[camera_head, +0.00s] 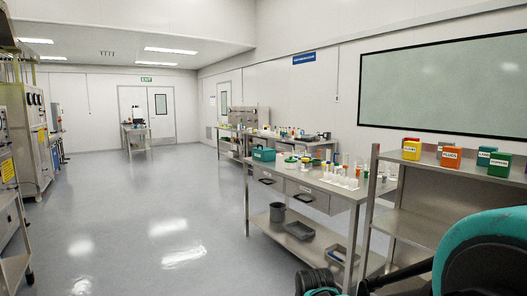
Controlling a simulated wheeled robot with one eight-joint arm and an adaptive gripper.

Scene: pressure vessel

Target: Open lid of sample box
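A teal box (264,154) sits on the near steel workbench, at its far left end. It looks closed, but it is small here and I cannot tell for sure that it is the sample box. Several small coloured boxes, among them a yellow one (411,150), an orange one (450,157) and a green one (499,164), stand on the steel shelf at right. Parts of my teal and black arm show at the bottom right, beside the shelf and apart from the teal box. No gripper fingers can be made out.
The near workbench (336,196) holds bottles and tubes; a grey bucket (277,212) and trays (300,230) rest on its lower shelf. The steel shelf (432,180) stands close at right. Machines (28,130) line the left wall. The floor (150,210) between is clear.

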